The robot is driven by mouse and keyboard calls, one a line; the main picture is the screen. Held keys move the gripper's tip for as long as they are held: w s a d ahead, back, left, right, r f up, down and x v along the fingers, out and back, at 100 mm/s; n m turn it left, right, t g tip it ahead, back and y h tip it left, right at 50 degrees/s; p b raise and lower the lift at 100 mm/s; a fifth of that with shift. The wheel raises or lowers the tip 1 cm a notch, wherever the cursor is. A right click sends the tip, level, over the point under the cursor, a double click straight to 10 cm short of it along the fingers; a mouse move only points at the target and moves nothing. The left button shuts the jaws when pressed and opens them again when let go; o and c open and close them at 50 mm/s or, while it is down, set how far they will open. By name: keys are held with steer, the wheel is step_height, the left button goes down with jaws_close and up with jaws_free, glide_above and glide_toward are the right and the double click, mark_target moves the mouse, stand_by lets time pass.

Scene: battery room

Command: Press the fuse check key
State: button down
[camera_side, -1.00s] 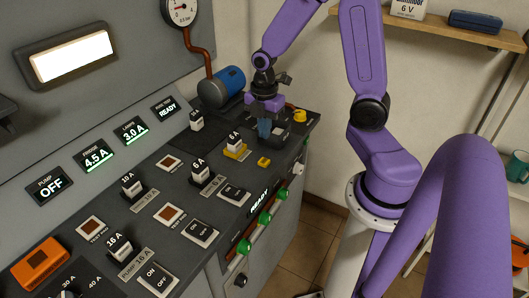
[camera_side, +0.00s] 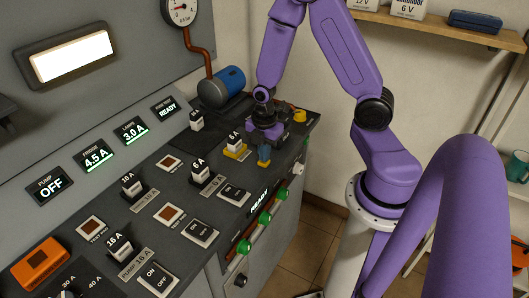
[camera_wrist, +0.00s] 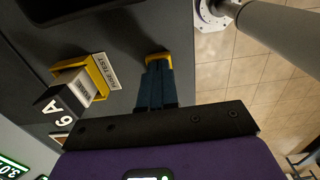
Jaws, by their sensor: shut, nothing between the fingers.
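The small yellow key (camera_side: 264,163) sits on the dark panel right of the yellow fuse-test holder. It also shows in the wrist view (camera_wrist: 156,56), partly hidden behind my fingertips. My gripper (camera_side: 264,154) is shut and empty, with its blue fingers pointing down onto the key. In the wrist view my fingertips (camera_wrist: 157,66) overlap the key's near part. They look to be at or touching it; I cannot tell whether the key is pushed down.
A white 6 A fuse (camera_side: 235,139) stands in the yellow holder (camera_side: 239,153), close left of my gripper. A blue motor (camera_side: 222,86) lies behind. A yellow round knob (camera_side: 300,115) is at the right. More fuses and rocker switches (camera_side: 234,194) fill the panel's front.

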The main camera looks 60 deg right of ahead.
steer(key=shift+f, duration=0.1)
steer(key=shift+s+f, duration=0.1)
steer(key=shift+f, duration=0.75)
steer(key=shift+r, duration=0.75)
step_height(320, 180, up, 13)
stand_by(0.6)
